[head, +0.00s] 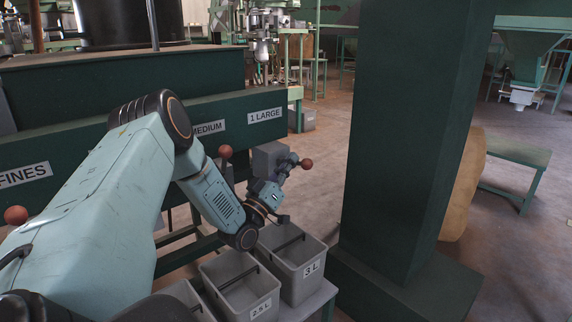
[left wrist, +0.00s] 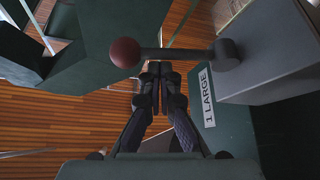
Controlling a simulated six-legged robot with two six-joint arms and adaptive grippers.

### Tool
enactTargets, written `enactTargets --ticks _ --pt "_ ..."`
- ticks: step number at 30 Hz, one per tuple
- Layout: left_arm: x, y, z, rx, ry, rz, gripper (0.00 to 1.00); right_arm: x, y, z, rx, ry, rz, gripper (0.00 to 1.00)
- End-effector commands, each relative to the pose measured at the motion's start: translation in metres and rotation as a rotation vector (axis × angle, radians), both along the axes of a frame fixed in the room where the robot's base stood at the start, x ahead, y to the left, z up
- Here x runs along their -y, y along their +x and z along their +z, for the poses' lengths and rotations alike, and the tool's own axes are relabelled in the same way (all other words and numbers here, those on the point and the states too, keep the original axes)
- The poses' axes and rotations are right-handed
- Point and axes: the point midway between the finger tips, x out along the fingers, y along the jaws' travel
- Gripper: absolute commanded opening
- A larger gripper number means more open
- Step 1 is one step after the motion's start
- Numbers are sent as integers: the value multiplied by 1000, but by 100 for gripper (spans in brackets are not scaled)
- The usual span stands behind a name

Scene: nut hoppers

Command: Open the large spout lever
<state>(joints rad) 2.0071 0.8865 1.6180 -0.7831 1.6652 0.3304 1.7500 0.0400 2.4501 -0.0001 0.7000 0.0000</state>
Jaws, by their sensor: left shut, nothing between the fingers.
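The large spout lever is a dark rod with a red-brown ball knob (head: 306,163) on the grey spout box (head: 268,160), beside the "1 LARGE" label (head: 265,116). In the left wrist view the knob (left wrist: 125,52) is left and the rod (left wrist: 180,54) runs sideways to a dark round hub (left wrist: 226,54) on the grey box. My left gripper (head: 286,172) is close to the lever in the head view. In the left wrist view its fingers (left wrist: 160,70) are together and empty, with their tips at the rod between knob and hub. I cannot tell whether they touch it. My right gripper is not in view.
Grey bins, marked "3 L" (head: 302,272) and "2.5 L" (head: 245,294), stand below the spouts. Another red knob (head: 225,151) is near the "MEDIUM" label (head: 208,128). A thick green column (head: 410,130) stands right of the lever, with open floor between.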

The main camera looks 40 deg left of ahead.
Motion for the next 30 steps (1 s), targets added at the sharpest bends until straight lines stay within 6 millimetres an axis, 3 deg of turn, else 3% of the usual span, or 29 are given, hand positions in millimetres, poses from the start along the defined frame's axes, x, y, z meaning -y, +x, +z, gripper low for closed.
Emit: enactTargets --ticks 30 --pt "3 -2 -7 -2 -4 -1 0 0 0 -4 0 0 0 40"
